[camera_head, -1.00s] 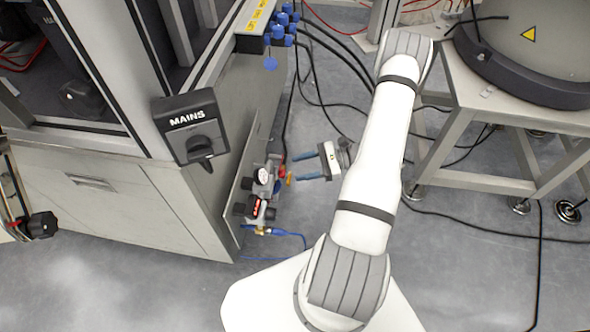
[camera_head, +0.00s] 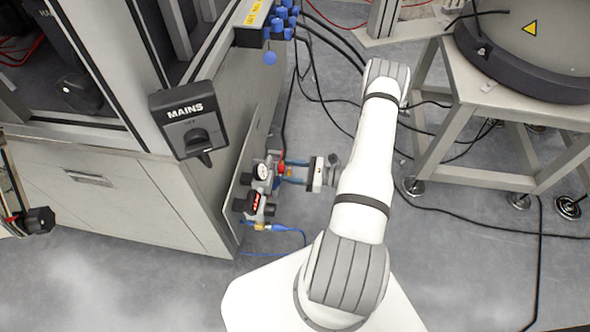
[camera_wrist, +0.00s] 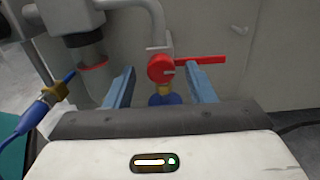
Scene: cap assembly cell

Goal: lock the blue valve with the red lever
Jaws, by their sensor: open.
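The red lever (camera_wrist: 200,60) shows in the wrist view with its round red hub (camera_wrist: 161,69) on the left and its handle reaching right, nearly level. The blue valve part (camera_wrist: 165,99) sits just below the hub, under a brass piece. My gripper (camera_wrist: 160,85) is open, its blue fingers on either side of the hub; the lever's handle lies over or beyond the right fingertip. I cannot tell whether they touch. In the head view my gripper (camera_head: 284,172) points left at the valve assembly, where the red lever (camera_head: 281,168) is small and partly hidden.
A pressure gauge (camera_head: 262,172) and regulator parts stand on the cabinet's side panel. A blue air hose with a brass fitting (camera_wrist: 57,91) lies left of the gripper. Black cables cross the floor behind. A metal stand (camera_head: 440,150) is to the right of my arm.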

